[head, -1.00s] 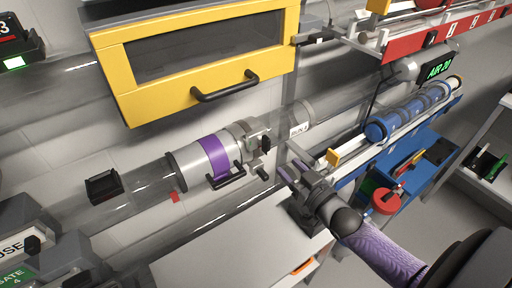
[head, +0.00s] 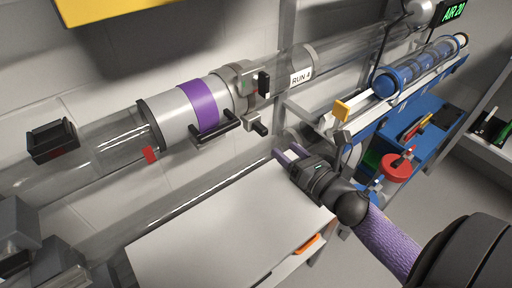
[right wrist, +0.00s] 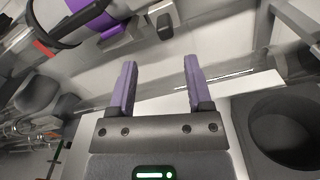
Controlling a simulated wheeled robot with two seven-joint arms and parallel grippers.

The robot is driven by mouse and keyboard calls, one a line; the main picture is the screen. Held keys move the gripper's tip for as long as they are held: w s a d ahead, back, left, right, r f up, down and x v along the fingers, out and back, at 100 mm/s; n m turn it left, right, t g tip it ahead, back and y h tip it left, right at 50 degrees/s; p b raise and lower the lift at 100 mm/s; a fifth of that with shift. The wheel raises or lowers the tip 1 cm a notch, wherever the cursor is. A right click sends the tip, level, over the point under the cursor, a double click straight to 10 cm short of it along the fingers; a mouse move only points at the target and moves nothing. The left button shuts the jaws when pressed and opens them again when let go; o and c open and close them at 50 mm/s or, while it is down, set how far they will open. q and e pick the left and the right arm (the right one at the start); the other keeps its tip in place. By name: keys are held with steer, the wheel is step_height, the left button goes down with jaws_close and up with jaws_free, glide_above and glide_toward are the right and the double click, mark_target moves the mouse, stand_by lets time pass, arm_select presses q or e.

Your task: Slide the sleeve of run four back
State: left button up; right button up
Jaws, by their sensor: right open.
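The sleeve (head: 172,122) of run four is a light grey cylinder with a purple band (head: 200,104), around the clear tube (head: 110,145). A black bar handle (head: 216,130) sticks out below its band. The sleeve's right end meets a grey clamp collar (head: 240,85) with a dark latch. A label reading RUN 4 (head: 301,76) is on the tube to the right. My right gripper (head: 284,154) is open and empty, below and right of the handle, apart from it. In the right wrist view its purple fingers (right wrist: 157,85) are spread, with the purple band (right wrist: 85,10) at upper left. My left gripper is not in view.
A white worktop (head: 225,225) lies below the tube. A yellow cabinet (head: 110,10) hangs above. Blue canisters (head: 420,68) lie on a rack at right, above a blue bench with a red round object (head: 397,165). A red tab (head: 151,155) sits by the sleeve's left end.

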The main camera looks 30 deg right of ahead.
mark_target(266, 134)
steer(key=w+n+b, duration=0.1)
steer(key=w, duration=0.2)
steer(key=w+n, duration=0.1)
steer(key=w, duration=0.2)
steer(key=w+n+b, duration=0.1)
steer(key=w, duration=0.2)
steer(key=shift+w+a+f+b, duration=0.1)
steer(key=shift+a+f+b, duration=0.1)
steer(key=shift+f+b, duration=0.2)
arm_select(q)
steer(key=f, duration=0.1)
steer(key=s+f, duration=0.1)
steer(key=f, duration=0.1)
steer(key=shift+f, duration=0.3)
arm_select(e)
steer(key=shift+w+r, duration=0.1)
steer(key=shift+w, duration=0.25)
steer(key=c, duration=0.9)
jaws_close()
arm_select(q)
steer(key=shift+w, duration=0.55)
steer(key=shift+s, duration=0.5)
